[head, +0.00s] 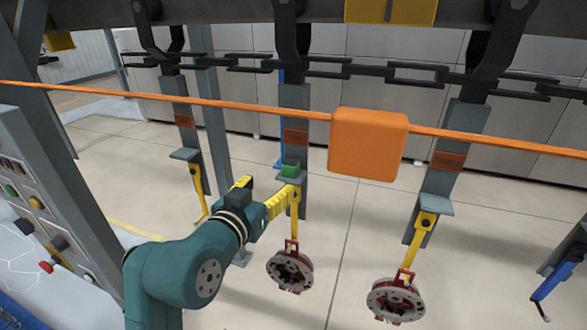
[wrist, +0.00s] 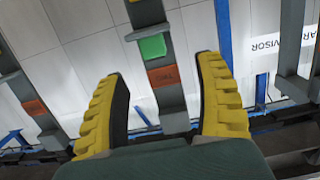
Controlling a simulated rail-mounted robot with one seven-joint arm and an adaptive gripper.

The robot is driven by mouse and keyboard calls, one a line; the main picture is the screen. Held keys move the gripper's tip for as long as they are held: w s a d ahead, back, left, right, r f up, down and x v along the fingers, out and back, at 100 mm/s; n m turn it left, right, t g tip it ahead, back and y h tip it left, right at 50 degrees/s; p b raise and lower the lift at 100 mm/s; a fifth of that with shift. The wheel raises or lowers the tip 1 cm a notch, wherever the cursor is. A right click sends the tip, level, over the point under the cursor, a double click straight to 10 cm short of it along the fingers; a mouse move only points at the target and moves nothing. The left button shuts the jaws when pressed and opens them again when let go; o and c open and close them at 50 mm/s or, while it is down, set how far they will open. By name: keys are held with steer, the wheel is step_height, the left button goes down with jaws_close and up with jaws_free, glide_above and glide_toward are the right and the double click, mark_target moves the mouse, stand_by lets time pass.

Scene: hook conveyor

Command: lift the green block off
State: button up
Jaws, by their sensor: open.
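The green block (head: 290,170) sits on the small grey shelf (head: 291,181) of the middle hanging bracket in the head view. In the wrist view the green block (wrist: 152,47) shows beyond my fingertips, roughly centred between them, with the shelf above it in the picture. My gripper (head: 272,187) has yellow fingers and is open and empty, just below and left of the block in the head view. In the wrist view my gripper (wrist: 160,66) has its fingers wide apart, neither visibly touching the block.
An orange cable (head: 230,105) with an orange box (head: 368,143) crosses in front of the brackets. Yellow hooks carry red-grey discs, one below the middle bracket (head: 290,271) and one at the right (head: 397,299). A left bracket (head: 184,154) and a control panel (head: 30,190) stand at left.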

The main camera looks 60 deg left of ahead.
mark_target(289, 170)
steer(key=x, duration=0.6)
steer(key=shift+w+d+r+p, duration=0.1)
steer(key=shift+w+d+p, duration=0.25)
steer(key=shift+p, duration=0.05)
steer(key=x, duration=0.1)
steer(key=p+x, duration=0.1)
steer(key=x, duration=0.2)
steer(key=shift+w+d+r, duration=0.1)
steer(key=shift+w+r, duration=0.1)
steer(key=shift+w+a+f, duration=0.2)
steer(key=shift+w+a, duration=0.1)
steer(key=shift+a, duration=0.05)
jaws_close()
